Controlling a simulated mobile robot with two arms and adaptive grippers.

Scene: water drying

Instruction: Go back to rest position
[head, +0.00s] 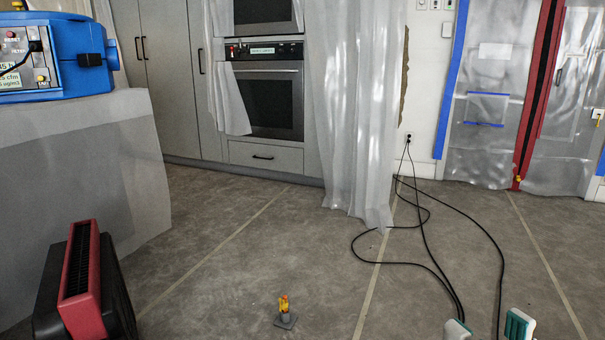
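The task names no object apart from my arms. Two pale fingertips with teal pads show at the bottom right edge; I take them as my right gripper (489,327). There is a clear gap between the fingertips and nothing is seen held in it. The rest of that gripper and its arm are below the frame. My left gripper is not in view.
A red and black machine (82,275) stands at bottom left, below a blue device (70,55). A small yellow-orange item on a grey base (285,318) stands on the floor. Black cables (428,250) run from the wall outlet towards my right gripper. Plastic sheeting (358,120) hangs mid-room.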

